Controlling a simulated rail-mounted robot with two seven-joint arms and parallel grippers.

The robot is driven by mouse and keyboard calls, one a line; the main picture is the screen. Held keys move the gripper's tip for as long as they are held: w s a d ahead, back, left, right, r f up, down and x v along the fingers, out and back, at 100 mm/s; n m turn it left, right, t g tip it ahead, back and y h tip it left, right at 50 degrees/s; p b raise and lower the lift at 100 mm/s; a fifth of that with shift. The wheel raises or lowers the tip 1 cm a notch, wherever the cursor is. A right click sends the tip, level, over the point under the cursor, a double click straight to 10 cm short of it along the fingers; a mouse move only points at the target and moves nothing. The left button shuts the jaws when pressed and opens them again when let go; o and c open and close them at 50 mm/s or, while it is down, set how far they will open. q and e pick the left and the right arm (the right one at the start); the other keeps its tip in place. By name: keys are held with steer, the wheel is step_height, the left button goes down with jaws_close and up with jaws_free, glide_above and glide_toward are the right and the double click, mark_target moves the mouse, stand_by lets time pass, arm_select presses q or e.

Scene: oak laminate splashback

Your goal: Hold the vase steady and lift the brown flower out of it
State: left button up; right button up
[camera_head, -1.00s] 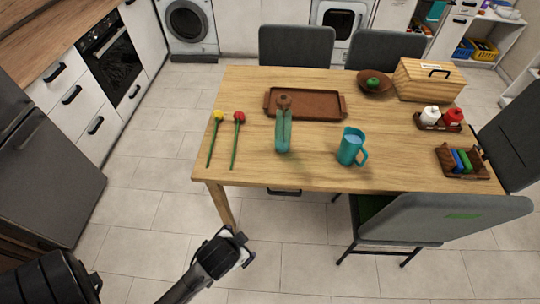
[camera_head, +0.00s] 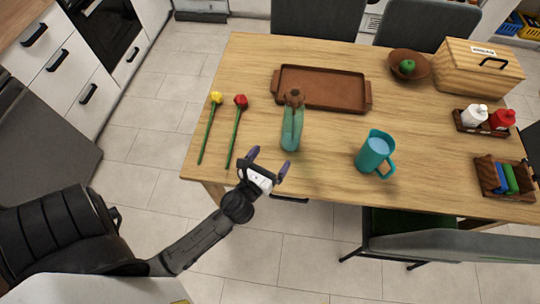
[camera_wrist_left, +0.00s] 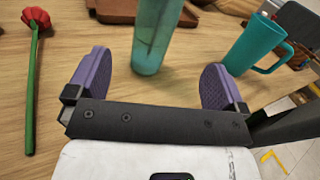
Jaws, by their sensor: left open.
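The teal translucent vase (camera_head: 291,135) stands upright on the table, with the brown flower (camera_head: 294,97) in it, its head just above the rim. My left gripper (camera_head: 270,160) is open and empty at the table's front edge, just in front of the vase and apart from it. In the left wrist view, the vase (camera_wrist_left: 155,40) rises beyond and between the two purple fingers of the left gripper (camera_wrist_left: 155,80). The brown flower's head is out of that view's top. My right gripper is not in view.
A red flower (camera_head: 237,125) and a yellow flower (camera_head: 209,125) lie left of the vase. A teal pitcher (camera_head: 373,152) stands to its right. A brown tray (camera_head: 340,90) lies behind. A wooden bread box (camera_head: 480,70), bowl (camera_head: 420,70) and caddies stand farther right.

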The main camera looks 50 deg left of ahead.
mark_target(287, 132)
arm_select(q)
steer(key=shift+m, duration=0.5)
steer(key=x, duration=1.3)
steer(key=shift+a, duration=0.1)
steer(key=shift+w+a, duration=0.2)
steer(key=shift+w, duration=0.35)
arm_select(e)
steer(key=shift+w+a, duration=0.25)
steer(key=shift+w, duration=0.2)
arm_select(q)
steer(key=c, duration=1)
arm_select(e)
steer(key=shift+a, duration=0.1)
arm_select(q)
steer(key=shift+c, duration=0.5)
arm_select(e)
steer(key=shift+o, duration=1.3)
